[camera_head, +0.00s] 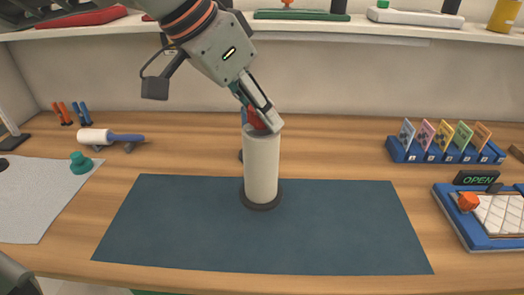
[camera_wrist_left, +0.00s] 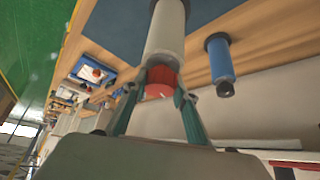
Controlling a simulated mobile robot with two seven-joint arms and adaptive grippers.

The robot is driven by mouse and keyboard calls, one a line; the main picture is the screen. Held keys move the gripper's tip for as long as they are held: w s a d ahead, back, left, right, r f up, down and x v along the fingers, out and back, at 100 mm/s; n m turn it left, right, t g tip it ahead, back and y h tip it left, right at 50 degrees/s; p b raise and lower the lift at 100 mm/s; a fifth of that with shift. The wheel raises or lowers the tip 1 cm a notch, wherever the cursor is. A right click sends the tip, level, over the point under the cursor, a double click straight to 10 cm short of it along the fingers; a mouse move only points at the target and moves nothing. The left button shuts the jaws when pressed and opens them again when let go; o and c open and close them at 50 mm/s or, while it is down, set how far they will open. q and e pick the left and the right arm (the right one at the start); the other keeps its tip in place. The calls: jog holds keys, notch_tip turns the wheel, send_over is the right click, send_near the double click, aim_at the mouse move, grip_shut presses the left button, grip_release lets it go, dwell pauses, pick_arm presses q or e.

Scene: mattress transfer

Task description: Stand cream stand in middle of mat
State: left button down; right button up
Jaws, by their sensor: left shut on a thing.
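The cream stand (camera_head: 262,165) is a tall cream cylinder with a dark round base and a red top. It is upright over the dark blue mat (camera_head: 170,225), near the mat's middle from side to side and a little toward its back. I cannot tell whether its base touches the mat. My left gripper (camera_head: 262,122) comes down from above and is shut on the red top. In the left wrist view, the gripper fingers (camera_wrist_left: 160,95) sit either side of the red top, with the cream body (camera_wrist_left: 165,30) beyond. My right gripper is not in view.
A blue cylinder (camera_wrist_left: 220,62) stands close behind the cream stand, mostly hidden in the head view. A cream roller (camera_head: 95,137) and teal knob (camera_head: 80,163) are at left. A blue card rack (camera_head: 445,157) and blue tray (camera_head: 475,241) are at right. A shelf (camera_head: 340,32) runs behind.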

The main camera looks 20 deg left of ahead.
aim_at(261, 150)
pick_arm(q)
notch_tip(261, 150, down, 2)
jog(key=shift+w+f, duration=0.1)
jog(key=shift+f, duration=0.15)
jog(key=shift+f+b, duration=0.55)
jog(key=shift+f, duration=1.95)
jog(key=shift+f, duration=0.15)
jog(key=c, duration=1.6)
grip_release()
jog(key=shift+f, duration=0.1)
